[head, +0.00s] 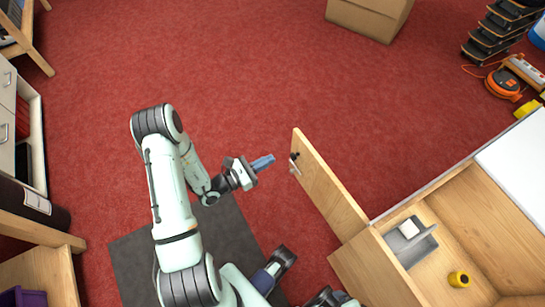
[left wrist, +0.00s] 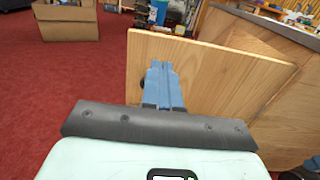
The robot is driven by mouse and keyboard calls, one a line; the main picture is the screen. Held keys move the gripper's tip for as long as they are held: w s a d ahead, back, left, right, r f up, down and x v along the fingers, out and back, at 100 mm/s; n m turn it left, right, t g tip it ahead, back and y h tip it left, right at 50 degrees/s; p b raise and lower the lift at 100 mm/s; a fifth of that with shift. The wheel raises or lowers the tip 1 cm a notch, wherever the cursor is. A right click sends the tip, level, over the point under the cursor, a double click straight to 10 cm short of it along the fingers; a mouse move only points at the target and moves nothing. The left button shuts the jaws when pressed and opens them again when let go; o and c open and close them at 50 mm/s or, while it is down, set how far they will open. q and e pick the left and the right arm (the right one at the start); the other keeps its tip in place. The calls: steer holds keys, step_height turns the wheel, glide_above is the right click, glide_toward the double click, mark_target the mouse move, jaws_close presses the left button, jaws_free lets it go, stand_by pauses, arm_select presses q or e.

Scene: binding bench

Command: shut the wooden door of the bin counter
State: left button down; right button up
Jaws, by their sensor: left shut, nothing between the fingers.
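The wooden door (head: 332,188) of the bin counter (head: 370,272) stands open, sticking out from the counter into the room. A dark knob and small metal fitting (head: 294,168) show near its free edge. My left gripper (head: 263,163) is shut and empty, with blue fingers, a short way left of that free edge and apart from it in the head view. In the left wrist view the fingers (left wrist: 162,84) point toward the door face (left wrist: 210,75); contact cannot be told there.
Inside the open counter are a grey tray (head: 402,252) and a yellow roll (head: 458,279). A cardboard box (head: 368,15) stands at the back. Shelving (head: 18,125) lines the left side. Red carpet between is clear.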

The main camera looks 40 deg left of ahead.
mark_target(303, 142)
arm_select(q)
steer(key=b+x, duration=0.1)
steer(key=x, duration=1)
steer(key=shift+w+d+b, duration=0.1)
steer(key=shift+b, duration=0.3)
arm_select(e)
steer(key=shift+t+h, duration=0.3)
steer(key=shift+t, duration=0.2)
steer(key=w, duration=0.1)
steer(key=w+d+f, duration=0.1)
steer(key=w+f, duration=0.1)
steer(key=shift+w+d+f, duration=0.2)
steer(key=shift+d, duration=0.1)
